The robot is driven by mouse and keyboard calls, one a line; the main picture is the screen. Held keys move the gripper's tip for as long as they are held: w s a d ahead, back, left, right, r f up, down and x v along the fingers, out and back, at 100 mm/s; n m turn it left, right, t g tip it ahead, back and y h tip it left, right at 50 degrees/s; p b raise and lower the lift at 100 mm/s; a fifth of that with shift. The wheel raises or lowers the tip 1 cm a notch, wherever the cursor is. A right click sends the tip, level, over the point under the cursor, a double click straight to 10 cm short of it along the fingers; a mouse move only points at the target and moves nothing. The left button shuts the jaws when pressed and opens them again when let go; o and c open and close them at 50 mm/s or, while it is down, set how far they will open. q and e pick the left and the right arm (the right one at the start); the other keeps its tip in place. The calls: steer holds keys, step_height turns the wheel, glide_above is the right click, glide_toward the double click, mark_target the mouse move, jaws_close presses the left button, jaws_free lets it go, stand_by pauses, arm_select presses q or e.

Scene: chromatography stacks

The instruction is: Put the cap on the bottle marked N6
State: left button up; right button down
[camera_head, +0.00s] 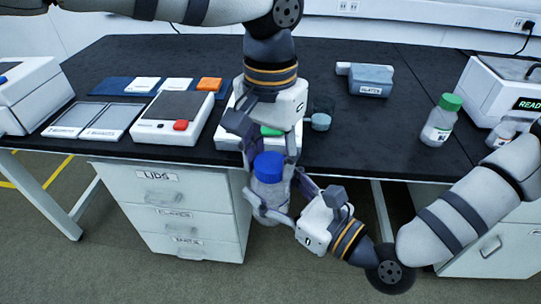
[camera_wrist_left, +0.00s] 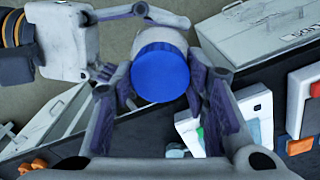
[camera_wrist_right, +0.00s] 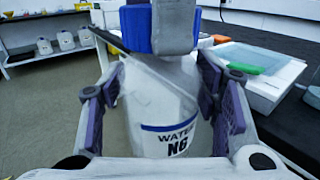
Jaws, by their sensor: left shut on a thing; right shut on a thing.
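The bottle (camera_head: 268,208) is translucent white, and its label in the right wrist view reads WATER N6 (camera_wrist_right: 165,130). It stands upright in the air in front of the table edge. My right gripper (camera_head: 270,203) is shut around its body. The blue cap (camera_head: 268,166) is at the bottle's top; it also shows in the left wrist view (camera_wrist_left: 160,72) and the right wrist view (camera_wrist_right: 137,30). My left gripper (camera_wrist_left: 160,85) is shut on the cap from above. A left finger partly hides the cap in the right wrist view; I cannot tell whether it is seated.
A green-capped bottle (camera_head: 440,120) stands at the right of the black table (camera_head: 340,140), near a device reading READY (camera_head: 500,92). Scales (camera_head: 172,116) and drawers (camera_head: 170,205) are at left.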

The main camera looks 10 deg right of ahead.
arm_select(q)
steer(key=m, duration=0.4)
steer(key=o, duration=1.4)
steer(key=shift+c, duration=0.2)
steer(key=shift+r, duration=0.1)
step_height(320, 180, up, 12)
